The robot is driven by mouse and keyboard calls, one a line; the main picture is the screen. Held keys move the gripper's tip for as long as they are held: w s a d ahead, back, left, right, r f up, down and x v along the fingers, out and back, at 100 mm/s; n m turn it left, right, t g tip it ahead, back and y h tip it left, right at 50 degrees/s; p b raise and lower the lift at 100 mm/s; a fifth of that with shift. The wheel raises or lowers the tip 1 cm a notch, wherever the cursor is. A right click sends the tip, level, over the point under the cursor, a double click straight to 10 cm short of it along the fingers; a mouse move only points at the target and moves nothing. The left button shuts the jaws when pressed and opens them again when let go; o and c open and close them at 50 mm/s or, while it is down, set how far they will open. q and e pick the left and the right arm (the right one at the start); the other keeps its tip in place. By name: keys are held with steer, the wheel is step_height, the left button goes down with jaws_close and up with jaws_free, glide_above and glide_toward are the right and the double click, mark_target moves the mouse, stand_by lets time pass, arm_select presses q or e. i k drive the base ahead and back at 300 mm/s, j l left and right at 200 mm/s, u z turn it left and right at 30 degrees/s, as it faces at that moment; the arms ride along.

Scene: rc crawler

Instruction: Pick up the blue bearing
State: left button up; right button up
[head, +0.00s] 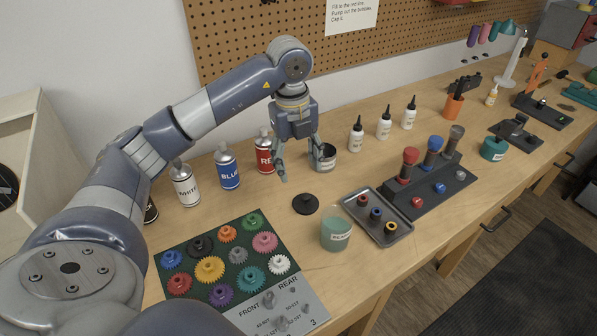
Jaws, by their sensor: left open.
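A small metal tray (402,232) lies on the bench right of centre. My left gripper (299,168) hangs fingers down behind and to the left of the tray, well apart from the blue bearing. It is open, with one finger beside a dark labelled cup (325,158); whether they touch I cannot tell. My right gripper is not in view.
A black disc (305,204) and a teal jar (336,234) stand left of the tray. A dark stand (437,190) with red, blue and grey upright parts is close on its right. Spray cans (228,168) and white bottles (384,123) line the back. A gear board (221,258) lies front left.

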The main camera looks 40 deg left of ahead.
mark_target(376, 214)
steer(key=k+l, duration=1.25)
